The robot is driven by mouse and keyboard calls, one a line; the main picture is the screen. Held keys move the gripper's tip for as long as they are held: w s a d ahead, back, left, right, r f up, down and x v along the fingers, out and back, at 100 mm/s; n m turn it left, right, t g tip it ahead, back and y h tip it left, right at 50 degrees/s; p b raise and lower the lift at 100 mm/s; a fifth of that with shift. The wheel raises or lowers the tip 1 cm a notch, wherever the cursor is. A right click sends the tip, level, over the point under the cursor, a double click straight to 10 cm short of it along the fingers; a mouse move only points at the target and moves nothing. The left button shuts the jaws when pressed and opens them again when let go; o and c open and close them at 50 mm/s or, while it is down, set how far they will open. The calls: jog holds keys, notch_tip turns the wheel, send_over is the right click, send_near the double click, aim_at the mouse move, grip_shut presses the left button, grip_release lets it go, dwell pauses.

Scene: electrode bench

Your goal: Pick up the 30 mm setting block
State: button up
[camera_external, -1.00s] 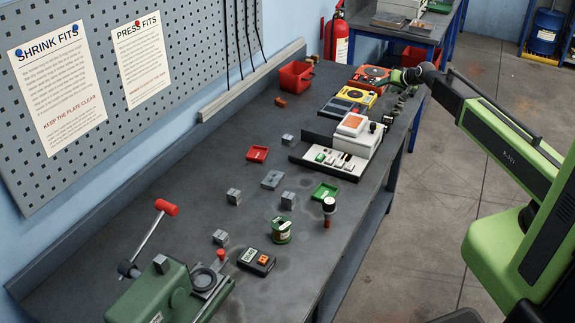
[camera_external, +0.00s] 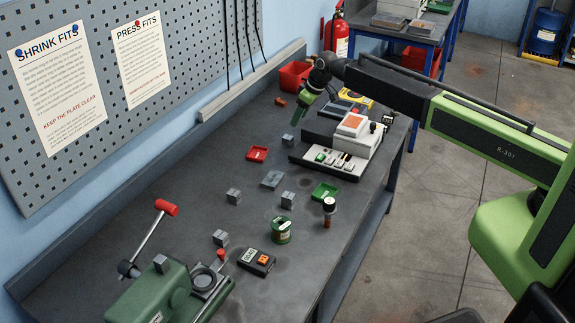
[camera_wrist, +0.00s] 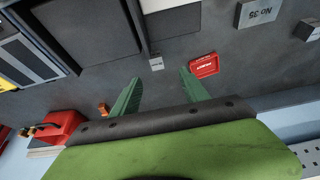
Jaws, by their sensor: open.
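Several grey blocks lie on the dark bench. A small one (camera_external: 288,139) is at the back, and in the wrist view it (camera_wrist: 156,63) shows just beyond my fingertips, in line with the gap between them. Its marking is too small to read, so I cannot tell which block is the 30 mm one. Other grey blocks are nearer the front: one (camera_external: 233,196), another (camera_external: 288,199) and another (camera_external: 220,238). A flatter grey block (camera_external: 272,180) appears marked No 35 in the wrist view (camera_wrist: 258,12). My gripper (camera_external: 299,122) is open and empty, pointing down above the bench; it also shows in the wrist view (camera_wrist: 157,77).
A red tray (camera_external: 257,154) lies near the small back block, just right of my fingers in the wrist view (camera_wrist: 204,65). A white-topped instrument (camera_external: 352,135) stands to the right. A red bin (camera_external: 296,75) is behind. A green tray (camera_external: 325,191) is nearer the front.

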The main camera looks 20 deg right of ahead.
jog(key=b, duration=0.5)
send_over(288, 137)
jog(key=s+d, duration=0.2)
jog(key=s, duration=0.1)
jog(key=f, duration=0.6)
jog(key=shift+w+a+f, duration=0.1)
jog(key=shift+w+a, duration=0.1)
jog(key=shift+a, duration=0.05)
jog(key=shift+w+a+f, duration=0.1)
jog(key=shift+f, duration=0.05)
jog(key=b+x, duration=0.4)
jog(key=x, duration=0.1)
jog(key=shift+w+b, duration=0.3)
jog(key=shift+c, duration=0.3)
grip_shut()
